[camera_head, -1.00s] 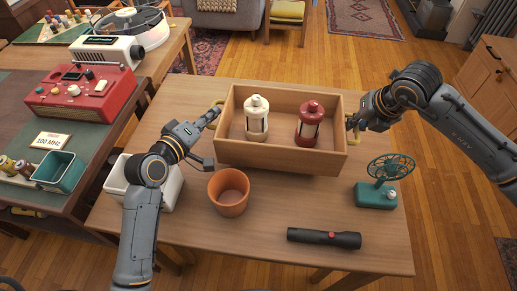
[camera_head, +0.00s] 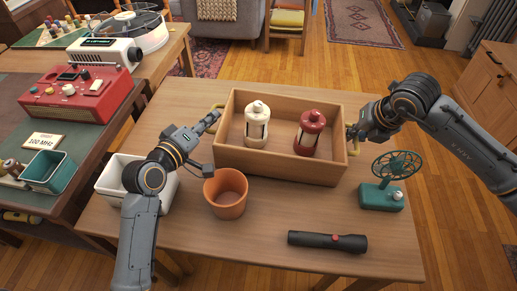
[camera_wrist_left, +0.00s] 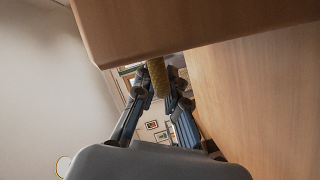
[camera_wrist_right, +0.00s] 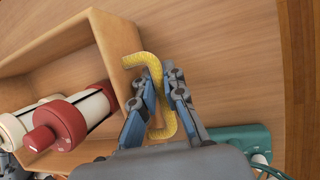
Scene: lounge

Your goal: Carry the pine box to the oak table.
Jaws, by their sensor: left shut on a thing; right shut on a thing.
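The pine box (camera_head: 280,168) is an open wooden tray with yellow handles at both ends, over the middle of the near wooden table (camera_head: 285,212). I cannot tell whether it rests or hangs slightly above. My left gripper (camera_head: 214,117) is shut on the left handle, which shows in the left wrist view (camera_wrist_left: 158,76). My right gripper (camera_head: 353,133) is shut on the right handle, clear in the right wrist view (camera_wrist_right: 155,75). I cannot tell which table is oak.
A terracotta pot (camera_head: 226,197) stands close before the box, with a white bin (camera_head: 105,186) to its left. The left desk holds a red radio (camera_head: 82,98); a turntable (camera_head: 138,32) stands behind.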

